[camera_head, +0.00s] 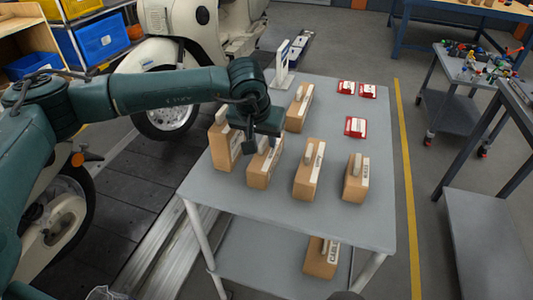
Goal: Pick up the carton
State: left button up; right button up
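Several brown cartons with white labels stand on the grey table (350,218). The front row has a carton at the left (222,148), a second carton (262,168), a third carton (308,172) and a fourth carton (355,182). Another carton (299,110) stands behind them. One more carton (321,260) is on the lower shelf. My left gripper (267,136) points down just above the second carton and hides part of its top. I cannot tell whether its fingers touch the carton or how far apart they are. My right gripper is out of view.
Red-and-white items (355,127) lie on the table's back right part. A white stand (284,66) is at its back left edge. A cream scooter (195,35) stands behind my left arm. A grey cart (468,70) is at the right, past the yellow floor line (407,170).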

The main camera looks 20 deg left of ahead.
pick_arm(q)
jog(key=shift+x, duration=0.8)
jog(key=shift+c, duration=0.3)
grip_shut()
